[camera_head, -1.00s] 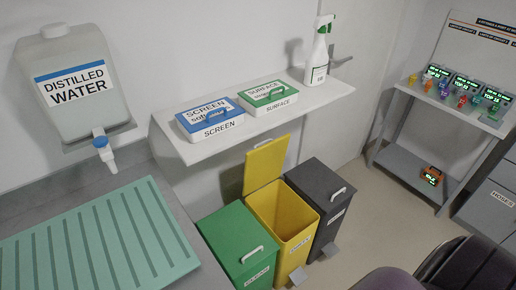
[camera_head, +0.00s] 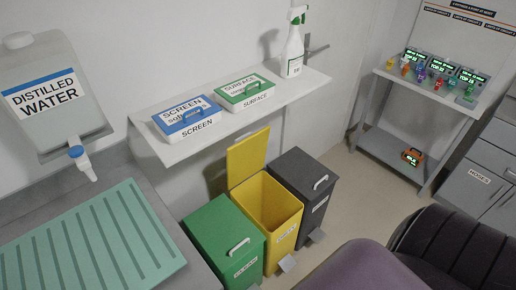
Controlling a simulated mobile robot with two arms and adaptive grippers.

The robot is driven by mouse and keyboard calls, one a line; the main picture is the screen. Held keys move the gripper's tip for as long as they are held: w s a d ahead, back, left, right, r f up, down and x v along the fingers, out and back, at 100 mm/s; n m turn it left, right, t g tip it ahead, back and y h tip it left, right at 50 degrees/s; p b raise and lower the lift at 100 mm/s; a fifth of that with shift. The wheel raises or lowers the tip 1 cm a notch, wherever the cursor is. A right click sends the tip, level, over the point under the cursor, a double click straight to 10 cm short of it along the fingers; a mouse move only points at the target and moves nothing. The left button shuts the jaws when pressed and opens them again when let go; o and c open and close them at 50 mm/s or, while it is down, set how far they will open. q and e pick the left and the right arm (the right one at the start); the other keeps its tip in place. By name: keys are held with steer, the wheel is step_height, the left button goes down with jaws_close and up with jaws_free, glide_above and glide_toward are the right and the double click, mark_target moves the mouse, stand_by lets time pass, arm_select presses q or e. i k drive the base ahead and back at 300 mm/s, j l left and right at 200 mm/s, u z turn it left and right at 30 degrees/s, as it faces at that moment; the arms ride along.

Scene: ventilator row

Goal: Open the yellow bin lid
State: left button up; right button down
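The yellow bin (camera_head: 283,236) stands on the floor between a green bin and a dark grey bin. Its yellow lid (camera_head: 248,157) is up, standing tilted back toward the wall, and the inside of the bin shows. A small grey pedal (camera_head: 287,264) is at its front foot. Neither of my grippers shows in the head view.
The green bin (camera_head: 222,240) and the dark grey bin (camera_head: 305,190) have shut lids. Above them a white shelf (camera_head: 240,118) holds two wipe boxes and a spray bottle (camera_head: 293,48). Purple and black rounded shapes (camera_head: 360,267) fill the lower right. Floor shows beyond the bins.

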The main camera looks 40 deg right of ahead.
mark_target(244, 159)
steer(key=k+l, duration=0.1)
steer(key=l, duration=0.9)
steer(key=k+l, duration=0.15)
steer(key=l, duration=0.3)
steer(key=i+l+u, duration=0.05)
